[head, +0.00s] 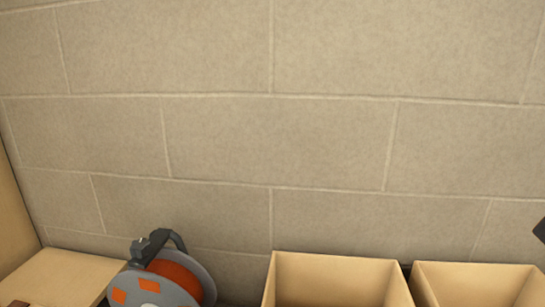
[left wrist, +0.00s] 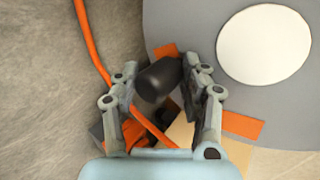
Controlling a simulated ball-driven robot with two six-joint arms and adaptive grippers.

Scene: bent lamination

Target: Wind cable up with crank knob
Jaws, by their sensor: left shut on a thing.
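The cable reel (head: 147,289) stands at the bottom left of the head view, with a grey disc, orange patches, orange cable (head: 177,275) wound behind it and a dark carry handle (head: 158,240). In the left wrist view the grey disc (left wrist: 190,25) with a white round centre fills the upper right. The black crank knob (left wrist: 155,83) lies between the two fingers of my left gripper (left wrist: 158,77), which is shut on it. A length of orange cable (left wrist: 91,42) runs down the left side. The head view does not show my left gripper.
Two open cardboard boxes (head: 335,262) (head: 480,269) stand right of the reel, and a cardboard surface (head: 65,270) lies left of it. A block wall (head: 270,140) is behind. A dark piece (head: 540,230) at the right edge is too cut off to identify.

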